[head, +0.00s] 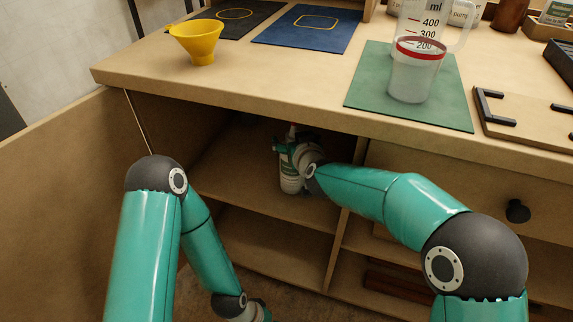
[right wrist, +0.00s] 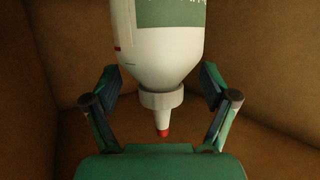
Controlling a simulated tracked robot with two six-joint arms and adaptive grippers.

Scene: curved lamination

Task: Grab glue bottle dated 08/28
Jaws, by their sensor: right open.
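A white glue bottle (head: 290,182) with a green label and a red tip stands on a shelf inside the open cabinet below the counter. In the right wrist view the bottle (right wrist: 163,55) appears with its collar and red tip pointing down the picture. No date can be read on its label. My right gripper (right wrist: 160,78) is open, with one finger on each side of the bottle and gaps visible. In the head view the right gripper (head: 291,152) partly hides the bottle's upper part. My left arm hangs at lower left, and its gripper is outside the frame.
The cabinet's shelf, side walls and counter edge (head: 240,106) enclose my right gripper. An open door panel (head: 60,190) stands at left. On the counter are a yellow funnel (head: 198,42), a measuring jug (head: 414,75) on a green mat (head: 367,88), and a blue mat (head: 275,36).

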